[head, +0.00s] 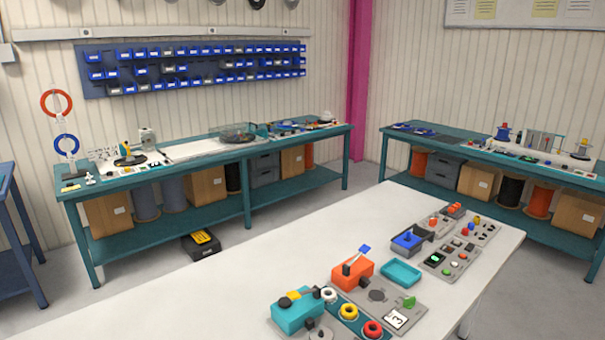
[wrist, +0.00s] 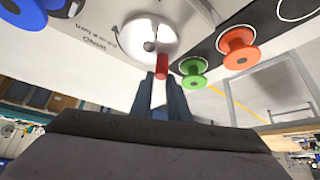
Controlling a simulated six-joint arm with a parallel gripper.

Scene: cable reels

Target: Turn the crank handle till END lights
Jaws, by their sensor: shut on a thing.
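The crank in the wrist view is a shiny silver disc (wrist: 146,32) with a short red handle (wrist: 161,67) at its edge. My gripper (wrist: 161,80) is shut on the red handle, with one dark finger on either side of it. The disc sits on a pale panel (wrist: 100,22) with printed words beside it, among them "WIND", and a curved arrow. I cannot make out an END light in either view. My gripper does not show in the head view, and I cannot tell which station there holds this crank.
In the wrist view a green spool (wrist: 193,72) and an orange spool (wrist: 238,46) are close right of the handle; a blue spool (wrist: 22,14) is at upper left. In the head view a white table (head: 190,290) carries several small devices, with teal benches (head: 250,145) behind.

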